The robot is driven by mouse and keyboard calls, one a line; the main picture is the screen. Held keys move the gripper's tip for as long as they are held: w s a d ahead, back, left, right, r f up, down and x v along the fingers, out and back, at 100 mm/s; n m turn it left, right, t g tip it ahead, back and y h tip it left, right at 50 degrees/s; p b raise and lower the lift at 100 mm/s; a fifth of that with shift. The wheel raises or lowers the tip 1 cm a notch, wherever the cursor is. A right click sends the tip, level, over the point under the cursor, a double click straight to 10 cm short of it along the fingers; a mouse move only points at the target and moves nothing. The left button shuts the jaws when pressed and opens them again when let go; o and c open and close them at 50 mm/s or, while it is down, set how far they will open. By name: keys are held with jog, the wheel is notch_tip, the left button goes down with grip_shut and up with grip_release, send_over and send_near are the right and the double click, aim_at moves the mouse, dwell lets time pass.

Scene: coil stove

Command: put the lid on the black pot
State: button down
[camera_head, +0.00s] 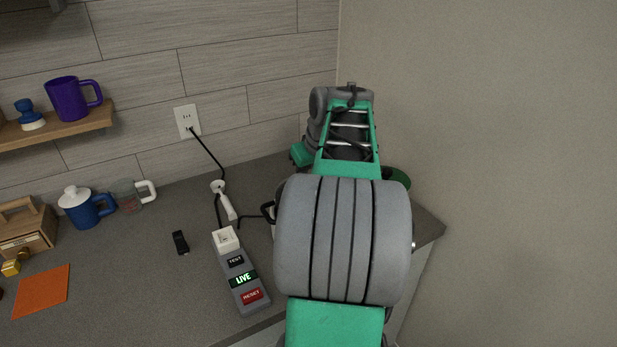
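My arm covers the middle of the head view, and my gripper's fingers are hidden behind it. I cannot make out the black pot or its lid for certain. A dark loop handle (268,211) sticks out at the left of my arm, but the body it belongs to is mostly hidden. A dark green round rim (398,179) shows at the right of my arm; I cannot tell what it is.
A wall (500,150) bounds the right.

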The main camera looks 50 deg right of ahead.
jog(key=c, duration=0.5)
grip_release()
jog(key=shift+r+p, duration=3.05)
jog(key=shift+r, duration=0.5)
jog(key=shift+c, duration=0.5)
grip_shut()
